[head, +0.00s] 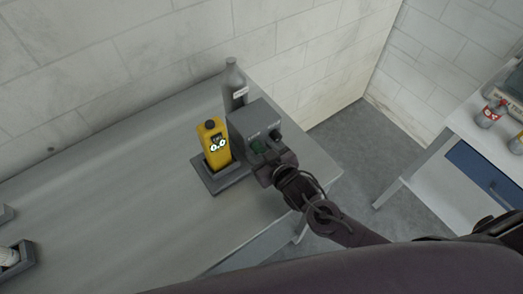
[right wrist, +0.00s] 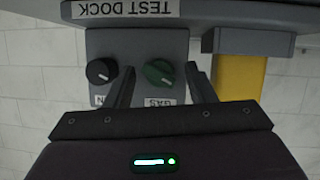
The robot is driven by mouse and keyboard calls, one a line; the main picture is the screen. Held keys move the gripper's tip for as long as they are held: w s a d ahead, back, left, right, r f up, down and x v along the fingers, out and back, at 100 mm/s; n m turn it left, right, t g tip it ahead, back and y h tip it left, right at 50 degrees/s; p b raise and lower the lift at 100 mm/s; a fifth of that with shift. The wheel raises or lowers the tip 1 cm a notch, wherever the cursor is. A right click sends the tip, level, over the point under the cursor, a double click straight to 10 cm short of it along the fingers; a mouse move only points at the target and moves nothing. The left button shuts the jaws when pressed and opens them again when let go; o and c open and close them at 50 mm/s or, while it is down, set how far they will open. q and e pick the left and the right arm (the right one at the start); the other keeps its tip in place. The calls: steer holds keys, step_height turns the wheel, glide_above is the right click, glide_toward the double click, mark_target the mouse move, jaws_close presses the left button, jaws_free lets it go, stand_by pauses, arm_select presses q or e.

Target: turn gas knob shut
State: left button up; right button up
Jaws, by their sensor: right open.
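The green gas knob (right wrist: 158,73) is on the front of a grey box (head: 262,120), above a GAS label in the right wrist view. It has a small white mark toward its lower right there. My right gripper (right wrist: 161,72) is open, with one finger on each side of the green knob; I cannot tell whether either finger touches it. In the head view my right gripper (head: 268,168) is at the box front, partly hiding the panel near the green knob (head: 258,146). My left gripper is not in view.
A black knob (right wrist: 100,72) sits beside the green one. A yellow device (head: 213,146) stands in a grey dock (head: 222,180) left of the box.

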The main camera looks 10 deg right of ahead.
steer(key=c, duration=0.6)
steer(key=shift+c, duration=1.3)
steer(key=shift+a+n+t+h+p, duration=0.15)
steer(key=shift+n+t+h+p, duration=0.25)
steer(key=shift+n+h, duration=0.4)
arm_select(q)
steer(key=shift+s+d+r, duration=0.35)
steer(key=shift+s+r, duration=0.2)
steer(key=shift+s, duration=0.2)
arm_select(e)
steer(key=shift+s+f+n+t+h, duration=0.15)
steer(key=shift+n+t+h, duration=0.15)
steer(key=shift+n, duration=0.8)
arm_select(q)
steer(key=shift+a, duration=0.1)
arm_select(e)
steer(key=o, duration=0.9)
steer(key=shift+a, duration=0.1)
steer(key=shift+c, duration=0.2)
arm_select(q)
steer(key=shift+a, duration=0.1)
